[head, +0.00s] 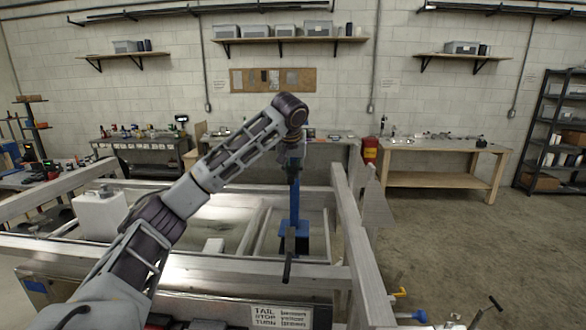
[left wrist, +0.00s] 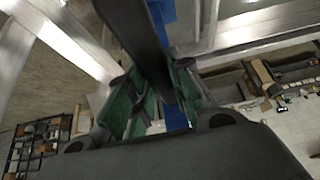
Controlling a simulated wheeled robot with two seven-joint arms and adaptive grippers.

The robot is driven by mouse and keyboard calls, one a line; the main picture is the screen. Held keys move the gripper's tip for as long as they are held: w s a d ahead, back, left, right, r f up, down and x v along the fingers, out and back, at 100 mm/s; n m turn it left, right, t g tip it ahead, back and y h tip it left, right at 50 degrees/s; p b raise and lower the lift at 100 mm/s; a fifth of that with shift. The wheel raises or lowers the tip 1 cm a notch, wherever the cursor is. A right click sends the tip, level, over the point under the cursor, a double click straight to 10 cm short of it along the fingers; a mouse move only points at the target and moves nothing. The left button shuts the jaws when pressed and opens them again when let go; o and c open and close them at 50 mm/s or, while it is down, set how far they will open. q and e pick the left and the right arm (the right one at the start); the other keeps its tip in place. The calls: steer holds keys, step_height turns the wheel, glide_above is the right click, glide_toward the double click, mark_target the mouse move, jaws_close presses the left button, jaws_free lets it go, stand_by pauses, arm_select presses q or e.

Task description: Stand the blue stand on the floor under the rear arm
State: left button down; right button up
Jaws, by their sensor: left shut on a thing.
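The blue stand (head: 294,212) hangs upright below my left gripper (head: 293,166) in the head view. Its wider blue foot shows at the bottom, and a dark handle-like bar reaches down in front of it. The left wrist view shows the green-padded fingers of my left gripper (left wrist: 155,98) closed around a dark part, with blue parts of the stand (left wrist: 176,118) beyond. The stand appears in front of the trailer frame's inner bay; I cannot tell whether its foot touches anything. I cannot tell which beam is the rear arm. My right gripper is out of view.
An aluminium trailer frame (head: 358,245) surrounds the stand, with a long rail on the right and a cross beam in front. A tail-stop-turn sign (head: 281,317) is at the front. Bare floor (head: 450,235) lies to the right. A wooden workbench (head: 440,180) stands behind.

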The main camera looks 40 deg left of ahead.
mark_target(292, 174)
arm_select(q)
steer(key=shift+f+p, duration=0.3)
steer(key=shift+f, duration=1.15)
steer(key=c, duration=1.7)
jaws_free()
steer(key=shift+s+f, duration=0.1)
steer(key=shift+f, duration=0.3)
steer(key=shift+c, duration=0.2)
steer(key=o, duration=0.5)
steer(key=shift+s+d, duration=0.1)
steer(key=shift+c, duration=0.2)
steer(key=shift+r, duration=0.1)
steer(key=shift+s+d+r, duration=0.15)
steer(key=shift+s+r, duration=0.05)
steer(key=shift+r, duration=0.3)
steer(key=b+v, duration=0.1)
steer(key=v, duration=0.8)
steer(key=shift+b, duration=0.4)
steer(key=shift+p+v, duration=0.35)
steer(key=shift+v, duration=0.6)
